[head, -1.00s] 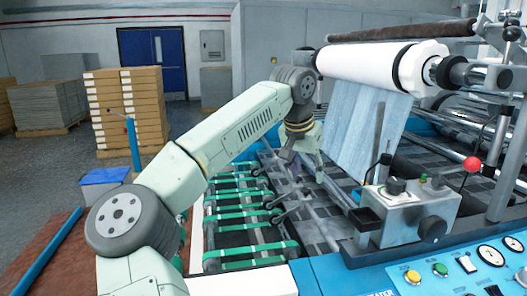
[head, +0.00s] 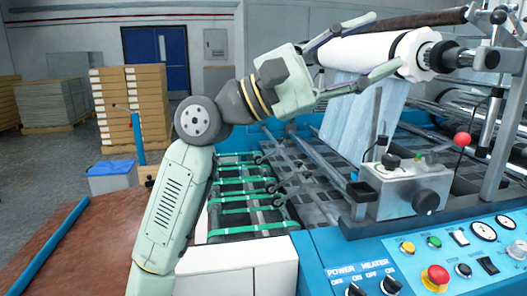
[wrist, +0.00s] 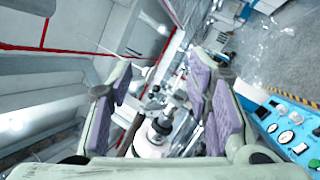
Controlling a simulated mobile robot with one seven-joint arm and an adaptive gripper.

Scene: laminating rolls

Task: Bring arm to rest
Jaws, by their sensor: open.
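My gripper (head: 388,42) is raised at the upper middle of the head view, with its two fingers spread apart and pointing right. In that view the fingers overlap the white film roll (head: 350,48); I cannot tell how far apart they are in depth. The wrist view shows my gripper (wrist: 160,85) open, with purple pads facing each other and nothing held between them. My arm is folded up over the left side of the laminating machine.
A blue control panel (head: 375,255) with knobs and a red button is at the lower right. A grey control box (head: 405,190) stands above it. Green-belted rollers (head: 240,200) lie below my gripper. Stacked cartons (head: 130,105) stand at the back left.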

